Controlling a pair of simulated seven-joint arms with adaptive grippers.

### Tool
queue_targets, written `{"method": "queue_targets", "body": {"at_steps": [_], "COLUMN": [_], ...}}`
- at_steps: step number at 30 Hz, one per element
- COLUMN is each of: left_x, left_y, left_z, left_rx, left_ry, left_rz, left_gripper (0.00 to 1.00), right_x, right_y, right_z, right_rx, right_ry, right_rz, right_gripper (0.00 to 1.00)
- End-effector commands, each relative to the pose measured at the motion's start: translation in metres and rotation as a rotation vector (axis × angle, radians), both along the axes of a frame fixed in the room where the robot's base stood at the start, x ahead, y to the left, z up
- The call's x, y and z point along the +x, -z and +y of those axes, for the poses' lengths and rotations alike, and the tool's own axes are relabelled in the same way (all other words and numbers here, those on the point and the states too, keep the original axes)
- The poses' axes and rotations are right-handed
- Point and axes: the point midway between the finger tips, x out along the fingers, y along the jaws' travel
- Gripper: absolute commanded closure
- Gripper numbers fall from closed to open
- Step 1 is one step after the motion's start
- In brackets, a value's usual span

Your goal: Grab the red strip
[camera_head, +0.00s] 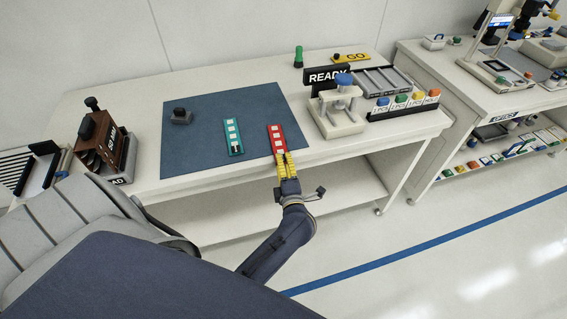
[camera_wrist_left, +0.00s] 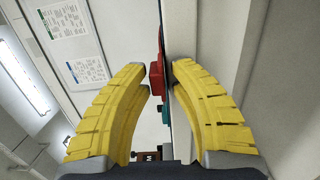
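The red strip (camera_head: 276,137), with a row of pale squares, lies on the blue-grey mat (camera_head: 200,100), its near end close to the table's front edge. My left gripper (camera_head: 283,158) is at that near end, its yellow fingers partly covering it. In the left wrist view the end of the red strip (camera_wrist_left: 156,76) shows near the gap between the curved fingertips (camera_wrist_left: 162,75). The fingertips stand apart, with a gap visible on the right finger's side; firm contact does not show. My right gripper is not in view.
A teal strip (camera_head: 233,137) lies left of the red one. A dark block (camera_head: 180,116) sits at the mat's left. A white fixture (camera_head: 338,112) and a READY sign (camera_head: 326,76) stand to the right. A brown device (camera_head: 100,140) stands at the left end.

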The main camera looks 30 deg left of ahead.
Motion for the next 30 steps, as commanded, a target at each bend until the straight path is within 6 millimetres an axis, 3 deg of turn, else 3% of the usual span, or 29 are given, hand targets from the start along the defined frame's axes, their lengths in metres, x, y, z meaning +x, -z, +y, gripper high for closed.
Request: {"method": "queue_targets", "body": {"at_steps": [11,23,30], "left_x": [0.0,0.0,0.0], "left_y": [0.0,-0.001,-0.022], "left_z": [0.0,0.0,0.0], "left_rx": [0.0,-0.001,-0.002], "left_ry": [0.0,0.0,0.0], "left_rz": [0.0,-0.001,-0.002], "left_gripper": [1.0,1.0,1.0], "right_x": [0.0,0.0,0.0], "right_y": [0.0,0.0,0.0], "right_z": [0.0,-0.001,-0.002], "right_rx": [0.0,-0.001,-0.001], "right_ry": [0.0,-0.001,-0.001], "right_rz": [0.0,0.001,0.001], "right_gripper": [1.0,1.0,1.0]}}
